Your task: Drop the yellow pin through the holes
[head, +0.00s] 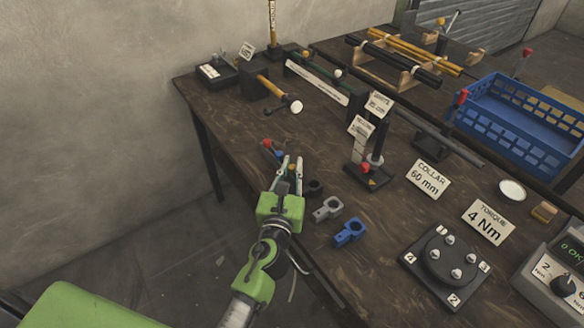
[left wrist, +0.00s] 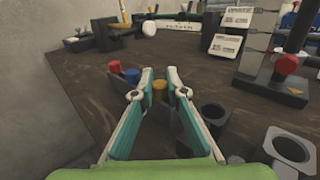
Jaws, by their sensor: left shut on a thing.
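My left gripper (head: 292,165) is low over the near left part of the table. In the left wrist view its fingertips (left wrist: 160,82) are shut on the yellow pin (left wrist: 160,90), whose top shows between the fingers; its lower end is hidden. A red pin (left wrist: 114,67) and a blue pin (left wrist: 132,76) stand just left of it in a dark holder. Parts with holes lie right of the gripper: a black one (head: 314,188), a grey one (head: 328,209) and a blue one (head: 350,232). The black part (left wrist: 215,114) and grey part (left wrist: 290,147) also show in the left wrist view. My right gripper is not in view.
A stand with a red knob (head: 366,168) and upright sign cards is to the right. A black turntable fixture (head: 446,258), signs and a blue crate (head: 520,120) are further right. A mallet (head: 278,94) lies behind. Bare tabletop (head: 225,115) lies at the left.

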